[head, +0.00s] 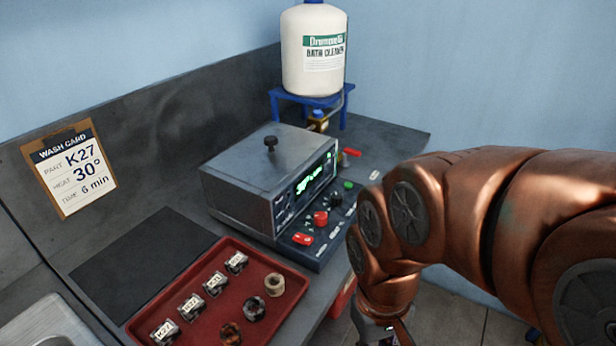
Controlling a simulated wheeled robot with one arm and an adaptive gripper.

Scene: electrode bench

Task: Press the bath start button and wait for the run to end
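The bath (240,195) is a grey metal box with a closed lid and a black lid knob (270,143). Its front display (312,181) shows green glowing characters too small to read. On the dark control panel (322,240) in front are a green button (348,185), a black knob (336,200), a red knob (320,218) and a red switch (302,239). The panel labels are too small to read, so I cannot tell which one is start. My gripper (392,338) is at the bottom edge, right of the panel and apart from it. It is mostly cut off.
A red tray (262,328) with several labelled parts and round pieces lies at the front. A white cleaner bottle (313,75) stands on a blue stand (290,97) behind the bath. A wash card (72,170) reads K27, 30°, 6 min. A dark mat (140,262) lies bare.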

